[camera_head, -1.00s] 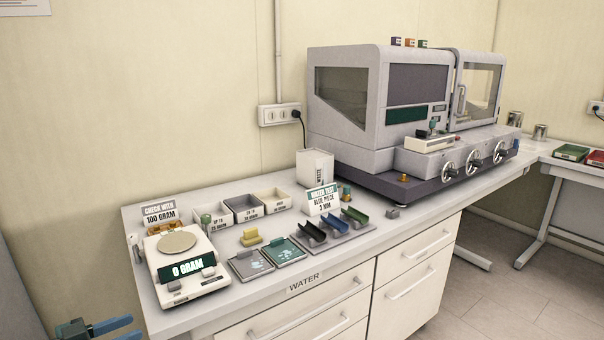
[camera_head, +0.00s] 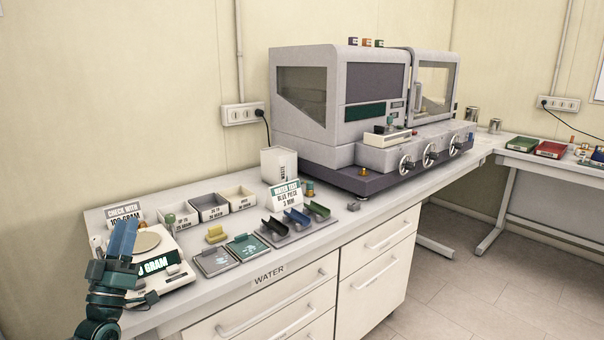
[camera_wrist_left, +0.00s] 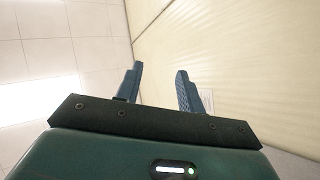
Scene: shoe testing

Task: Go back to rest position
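My left gripper (camera_head: 122,238) is raised at the lower left of the head view, in front of the white scale (camera_head: 172,262), and hides part of it. Its blue fingers point upward. In the left wrist view the two fingers (camera_wrist_left: 158,88) stand apart with nothing between them; wall and ceiling show beyond. My right gripper is in neither view.
The bench (camera_head: 240,287) holds three bins (camera_head: 209,206), a yellow piece (camera_head: 216,234), two small trays (camera_head: 218,260), a rack with coloured holders (camera_head: 297,219) and a sign (camera_head: 286,194). A large grey machine (camera_head: 300,110) stands behind. Floor at right is clear.

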